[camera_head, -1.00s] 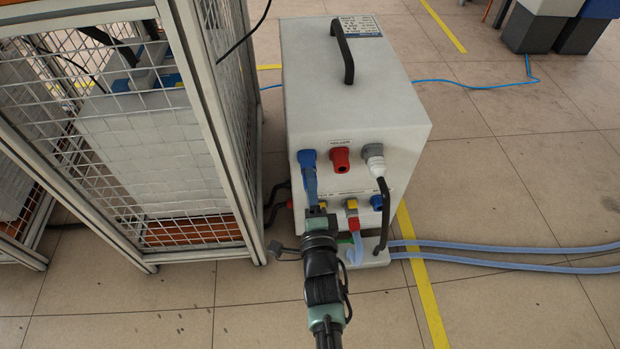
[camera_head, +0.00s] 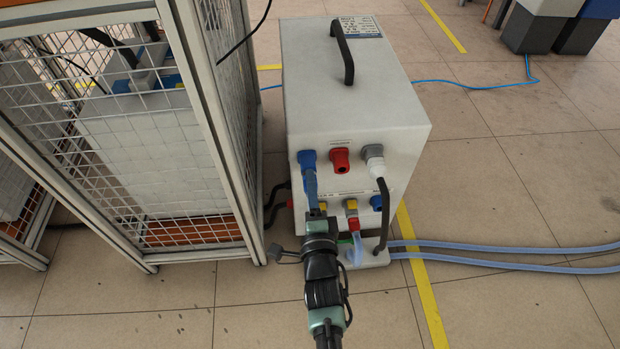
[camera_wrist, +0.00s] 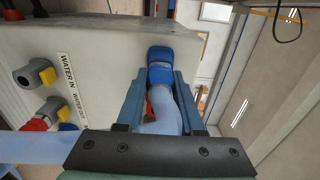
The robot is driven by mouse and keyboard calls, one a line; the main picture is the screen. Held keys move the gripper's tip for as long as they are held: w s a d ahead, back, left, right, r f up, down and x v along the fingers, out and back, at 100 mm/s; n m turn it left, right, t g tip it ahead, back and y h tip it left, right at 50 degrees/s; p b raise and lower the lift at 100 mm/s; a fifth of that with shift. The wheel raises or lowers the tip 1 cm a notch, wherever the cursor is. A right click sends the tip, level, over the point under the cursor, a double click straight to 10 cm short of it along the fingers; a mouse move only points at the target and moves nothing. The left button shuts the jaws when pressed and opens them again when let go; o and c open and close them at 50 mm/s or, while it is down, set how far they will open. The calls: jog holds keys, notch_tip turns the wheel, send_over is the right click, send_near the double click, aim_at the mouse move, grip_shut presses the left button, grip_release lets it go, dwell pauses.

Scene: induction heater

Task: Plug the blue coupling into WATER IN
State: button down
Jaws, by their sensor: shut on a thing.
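The blue coupling (camera_head: 307,158) is at the left end of the upper row on the front panel. In the wrist view the blue coupling (camera_wrist: 160,68) sits at my fingertips, and a pale blue hose (camera_wrist: 166,118) runs back from it between the fingers. My gripper (camera_wrist: 161,85) is shut on it; in the head view my gripper (camera_head: 311,188) reaches it from below. Whether the coupling touches the panel is unclear. The WATER IN port (camera_wrist: 36,74), grey with a yellow collar, shows an open mouth lower on the panel. My wrist partly hides it in the head view.
The neighbouring yellow port (camera_wrist: 52,110) carries a red coupling (camera_wrist: 32,124). A mesh cage (camera_head: 195,120) stands close on the left. Hoses (camera_head: 500,252) run right across the floor.

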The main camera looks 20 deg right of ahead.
jog(key=shift+p+v, duration=1.3)
jog(key=shift+v, duration=1.45)
